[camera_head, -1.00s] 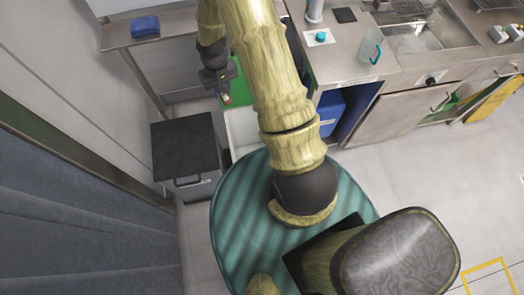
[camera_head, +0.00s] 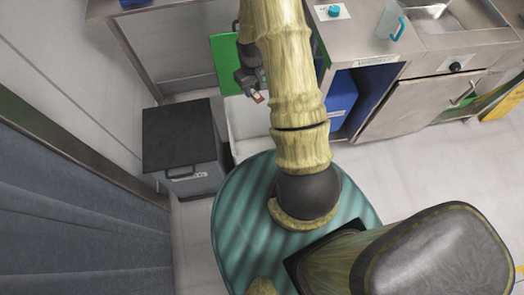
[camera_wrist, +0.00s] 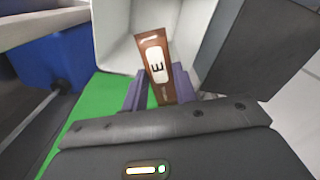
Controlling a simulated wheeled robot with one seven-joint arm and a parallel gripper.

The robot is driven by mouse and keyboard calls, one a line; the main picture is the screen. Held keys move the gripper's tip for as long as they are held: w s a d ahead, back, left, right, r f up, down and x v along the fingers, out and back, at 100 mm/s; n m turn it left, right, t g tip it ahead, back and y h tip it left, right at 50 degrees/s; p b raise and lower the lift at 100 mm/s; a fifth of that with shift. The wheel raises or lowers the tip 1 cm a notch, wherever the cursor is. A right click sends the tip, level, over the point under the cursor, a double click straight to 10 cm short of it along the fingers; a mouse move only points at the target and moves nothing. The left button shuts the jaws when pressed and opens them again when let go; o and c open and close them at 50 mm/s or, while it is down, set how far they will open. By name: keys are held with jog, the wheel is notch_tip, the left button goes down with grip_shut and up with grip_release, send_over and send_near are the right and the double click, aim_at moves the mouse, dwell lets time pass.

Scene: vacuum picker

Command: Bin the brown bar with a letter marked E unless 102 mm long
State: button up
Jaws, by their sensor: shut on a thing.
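My gripper (camera_head: 254,88) is shut on a brown bar (camera_head: 259,97) and holds it over the white open bin (camera_head: 247,112). In the wrist view, the brown bar (camera_wrist: 165,94) sticks out between the purple fingers of my gripper (camera_wrist: 159,88). It carries a white label with a black letter E, seen turned sideways. The white bin's wall (camera_wrist: 112,40) shows behind and around the bar. The bar's length cannot be read from these views.
A dark lidded bin (camera_head: 178,130) stands left of the white bin. A green panel (camera_head: 226,62) lies behind it, and a blue bin (camera_head: 341,98) sits under the counter on the right. A steel bench (camera_head: 120,10) runs along the back left.

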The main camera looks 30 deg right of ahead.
jog(key=s+d+f+n+b, duration=0.1)
jog(key=d+f+b, duration=0.3)
jog(key=f, duration=0.4)
jog(key=shift+s+d+b, duration=0.25)
jog(key=shift+d+b, duration=0.05)
jog(key=shift+b, duration=0.35)
jog(key=shift+f, duration=0.2)
notch_tip(320, 180, down, 6)
jog(key=b, duration=0.5)
jog(key=shift+r, duration=0.15)
jog(key=o, duration=1.1)
